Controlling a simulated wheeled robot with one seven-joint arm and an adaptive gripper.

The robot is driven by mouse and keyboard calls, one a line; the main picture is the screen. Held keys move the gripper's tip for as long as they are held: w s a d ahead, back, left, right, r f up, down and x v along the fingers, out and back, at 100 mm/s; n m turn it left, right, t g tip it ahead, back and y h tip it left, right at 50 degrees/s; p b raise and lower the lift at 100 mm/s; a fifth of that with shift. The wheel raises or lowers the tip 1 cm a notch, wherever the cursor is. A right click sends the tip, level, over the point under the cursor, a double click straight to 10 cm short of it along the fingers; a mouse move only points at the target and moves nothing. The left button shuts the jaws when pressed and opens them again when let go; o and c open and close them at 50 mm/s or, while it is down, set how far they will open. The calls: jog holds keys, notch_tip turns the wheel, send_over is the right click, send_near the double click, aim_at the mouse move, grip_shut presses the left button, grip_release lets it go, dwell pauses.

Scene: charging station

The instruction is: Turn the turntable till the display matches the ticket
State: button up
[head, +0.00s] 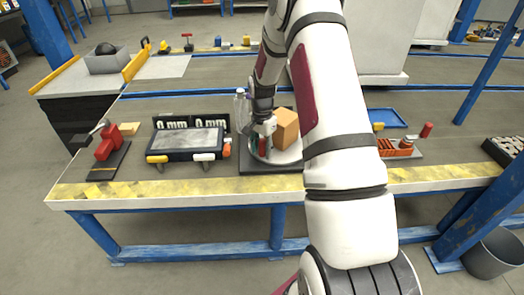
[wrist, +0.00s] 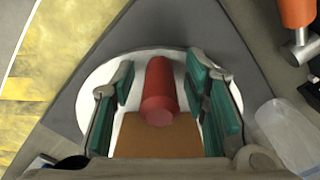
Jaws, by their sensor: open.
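The turntable is a white round plate (head: 287,155) on a dark square base (head: 262,170); the plate also shows in the wrist view (wrist: 84,108). A red upright peg (wrist: 160,92) and a tan block (head: 285,126) stand on the plate. My gripper (wrist: 160,88) is open over the plate, with its green-padded fingers on either side of the red peg and apart from it. In the head view my gripper (head: 262,142) partly hides the peg. Black display panels reading "0 mm" (head: 211,123) stand left of the turntable. I cannot make out a ticket.
A dark device with a grey screen (head: 188,139) sits before the displays. A clear bottle (head: 240,106) stands just behind the turntable. A red clamp-like tool (head: 106,144) is at the left. A blue tray (head: 386,118) lies to the right; my arm hides the bench between.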

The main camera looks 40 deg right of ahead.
jog(key=shift+f, duration=0.15)
grip_shut()
jog(key=shift+s, duration=0.2)
